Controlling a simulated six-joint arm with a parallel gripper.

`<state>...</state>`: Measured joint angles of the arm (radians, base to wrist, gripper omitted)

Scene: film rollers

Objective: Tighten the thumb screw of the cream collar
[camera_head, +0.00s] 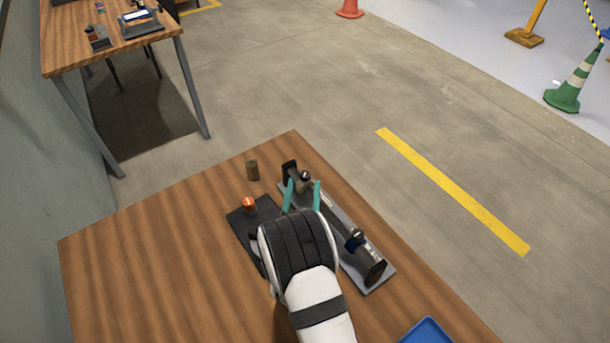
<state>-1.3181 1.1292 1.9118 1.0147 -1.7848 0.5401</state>
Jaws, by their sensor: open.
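A film roller stand with a grey base plate (380,280) lies along the right part of the wooden table. It has dark end pieces and a dark blue part (355,241) near its front end. A small dark and white knob (305,176) shows near its far end, with a cream-tan patch beside it that may be the cream collar; it is too small to be sure. My gripper (303,184) is open, its two teal fingers apart over the far half of the stand. I cannot tell whether they touch anything.
A dark mat (238,222) with an orange-topped piece (249,204) lies left of my gripper. A blue tray (428,331) sits at the front right. The table's left side is clear.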

